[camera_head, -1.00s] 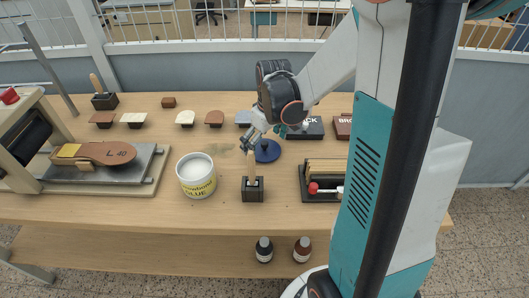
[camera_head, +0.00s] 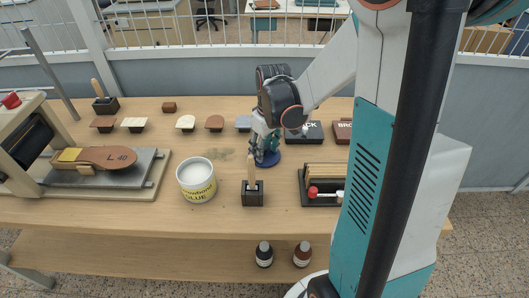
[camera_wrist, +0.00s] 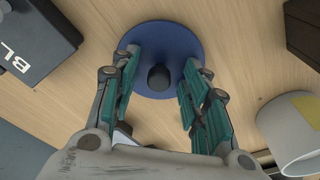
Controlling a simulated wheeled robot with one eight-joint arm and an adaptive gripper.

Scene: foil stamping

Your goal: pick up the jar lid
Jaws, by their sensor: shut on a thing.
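The jar lid (camera_head: 273,162) is a blue disc with a dark knob, lying flat on the wooden table. It also shows in the wrist view (camera_wrist: 155,32), with its knob between my fingers. My gripper (camera_head: 264,152) reaches down onto the lid. In the wrist view my gripper (camera_wrist: 161,68) has a teal finger on each side of the lid, with the tips at its left and right edges. It is shut on the lid. The tips' exact contact is partly hidden. The white glue jar (camera_head: 196,182) stands open to the left of the lid.
A brush holder (camera_head: 252,194) stands in front of the lid. A black box (camera_head: 304,136) and a brown box (camera_head: 343,130) lie to its right, with a rack (camera_head: 323,198) nearer. Leather samples (camera_head: 215,122) stand behind the jar. The stamping press (camera_head: 25,140) is at left.

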